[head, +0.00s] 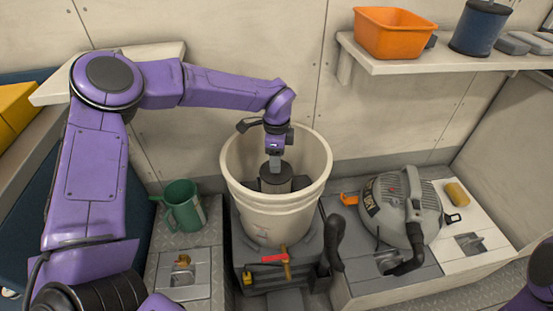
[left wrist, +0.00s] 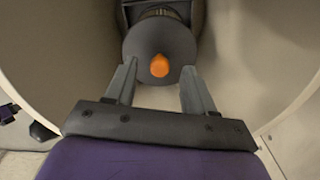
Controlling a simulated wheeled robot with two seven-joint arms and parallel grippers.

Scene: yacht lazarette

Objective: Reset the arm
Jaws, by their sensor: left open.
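My left arm reaches in from the left, and its gripper (head: 275,165) points down inside a cream bucket (head: 277,216). In the left wrist view the gripper (left wrist: 158,85) is open, with its two fingers apart on either side of a dark grey round object with an orange knob (left wrist: 159,65). I cannot tell whether the fingers touch it. In the head view this dark cylinder (head: 276,184) stands inside the bucket, just below the gripper. A purple part of my right arm shows at the lower right edge; its gripper is out of view.
The bucket stands on a dark base with a red-handled valve (head: 275,258). A green jug (head: 183,206) is to the left. A grey machine (head: 400,205) and a yellow sponge (head: 457,194) are to the right. Above, a shelf (head: 440,61) holds an orange tub (head: 393,33) and a blue canister (head: 480,28).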

